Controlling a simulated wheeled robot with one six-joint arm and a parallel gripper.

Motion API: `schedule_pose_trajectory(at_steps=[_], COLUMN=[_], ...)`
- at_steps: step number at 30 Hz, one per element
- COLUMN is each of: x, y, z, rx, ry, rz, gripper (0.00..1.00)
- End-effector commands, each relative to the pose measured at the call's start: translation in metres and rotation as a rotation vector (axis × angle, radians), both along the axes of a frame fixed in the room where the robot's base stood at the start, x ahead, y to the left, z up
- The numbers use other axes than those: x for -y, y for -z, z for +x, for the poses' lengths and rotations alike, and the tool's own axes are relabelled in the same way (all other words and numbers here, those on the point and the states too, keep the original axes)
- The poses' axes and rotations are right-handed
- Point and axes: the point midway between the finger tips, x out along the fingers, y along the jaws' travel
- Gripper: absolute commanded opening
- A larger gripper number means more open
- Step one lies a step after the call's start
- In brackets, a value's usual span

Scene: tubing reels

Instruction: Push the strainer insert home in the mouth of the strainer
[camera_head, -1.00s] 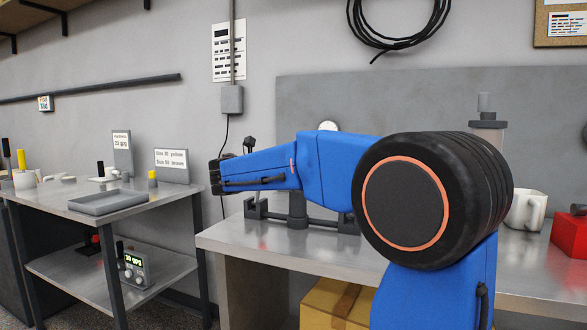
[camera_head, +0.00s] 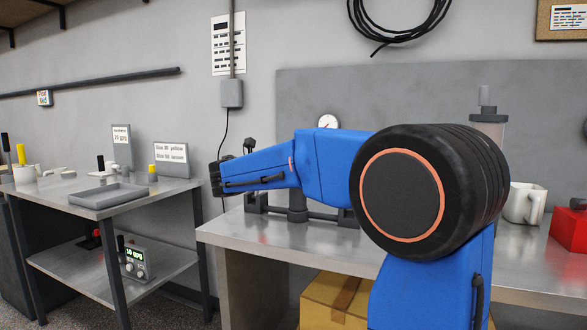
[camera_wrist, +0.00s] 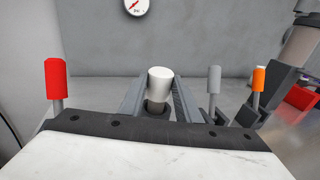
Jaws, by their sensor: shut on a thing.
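In the wrist view a white, cylinder-shaped piece, which I take for the strainer insert (camera_wrist: 160,77), stands between the two grey fingers of my gripper (camera_wrist: 158,92). My gripper is shut on it. Directly below it is a dark round ring (camera_wrist: 155,107), which looks like the mouth of the strainer. The insert's lower end overlaps this ring in the picture; I cannot tell how deep it sits. In the head view my blue arm covers this area, and the insert and fingertips cannot be made out.
In the wrist view a red-topped post (camera_wrist: 56,80) stands left, and grey-topped (camera_wrist: 214,80) and orange-topped (camera_wrist: 258,80) posts stand right. A metal bench (camera_head: 250,232) carries a white mug (camera_head: 524,204) and red block (camera_head: 568,232). A side table (camera_head: 60,190) holds a grey tray (camera_head: 108,196).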

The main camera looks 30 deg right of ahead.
Motion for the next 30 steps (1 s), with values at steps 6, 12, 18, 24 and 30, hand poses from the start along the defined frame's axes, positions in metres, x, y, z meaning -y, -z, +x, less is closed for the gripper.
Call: schedule_pose_trajectory(at_steps=[6,12,18,24,30], x=[0.000,0.000,0.000,0.000,0.000], y=[0.005,0.008,0.012,0.016,0.021], z=[0.000,0.000,0.000,0.000,0.000], rx=[-0.001,-0.001,0.000,0.000,-0.001], ry=[0.000,0.000,0.000,0.000,0.000], rz=[0.000,0.000,0.000,0.000,0.000], gripper=[0.02,0.02,0.02,0.02,0.02])
